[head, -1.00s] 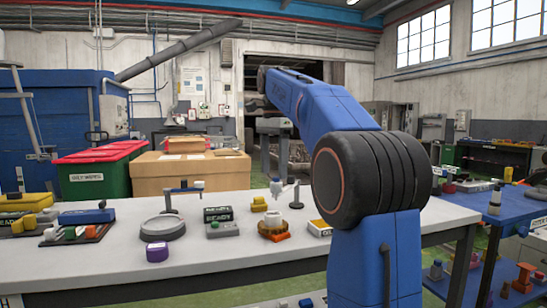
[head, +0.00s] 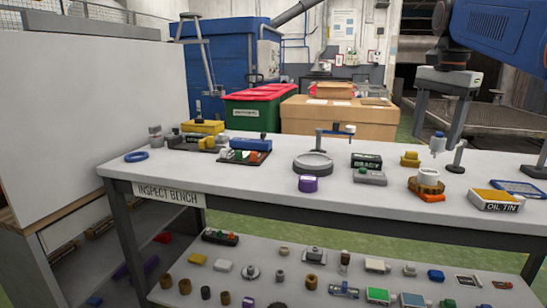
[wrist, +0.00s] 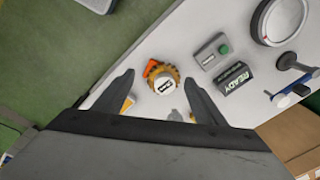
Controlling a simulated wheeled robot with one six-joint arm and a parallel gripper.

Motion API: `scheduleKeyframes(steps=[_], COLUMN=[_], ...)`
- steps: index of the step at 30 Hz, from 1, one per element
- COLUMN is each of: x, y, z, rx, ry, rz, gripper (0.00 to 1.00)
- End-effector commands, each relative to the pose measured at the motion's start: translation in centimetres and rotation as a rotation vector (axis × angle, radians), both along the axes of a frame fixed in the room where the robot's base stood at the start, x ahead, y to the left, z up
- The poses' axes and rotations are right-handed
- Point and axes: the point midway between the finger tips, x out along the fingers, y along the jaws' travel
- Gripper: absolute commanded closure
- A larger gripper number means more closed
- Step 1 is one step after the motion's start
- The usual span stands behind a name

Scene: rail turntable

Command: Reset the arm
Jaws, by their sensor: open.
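My gripper (head: 436,128) hangs fingers down over the far right part of the inspect bench (head: 240,180) in the head view. Its two fingers stand wide apart in the wrist view (wrist: 160,82), with nothing held between them. Below them, an orange and brass part (head: 427,184) with a white top sits on the bench; it also shows in the wrist view (wrist: 163,80). The gripper appears well above it and apart from it. My blue arm enters at the upper right of the head view.
A lower shelf (head: 215,255) holds several small parts. A cardboard box (head: 340,120) stands behind. The bench's front strip is mostly clear.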

Motion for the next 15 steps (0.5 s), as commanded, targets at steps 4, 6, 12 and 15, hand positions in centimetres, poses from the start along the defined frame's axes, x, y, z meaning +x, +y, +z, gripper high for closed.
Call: scheduleKeyframes(steps=[4,6,12,15], x=[-3.4,-5.0,-9.5,-11.8], y=[2.3,3.3,5.7,6.7], z=[-3.1,-4.7,-9.9,-12.9], rx=[-0.024,-0.037,-0.081,-0.105], ry=[-0.039,-0.058,-0.110,-0.135], rz=[0.162,0.239,0.457,0.565], gripper=[0.36,0.36,0.36,0.36])
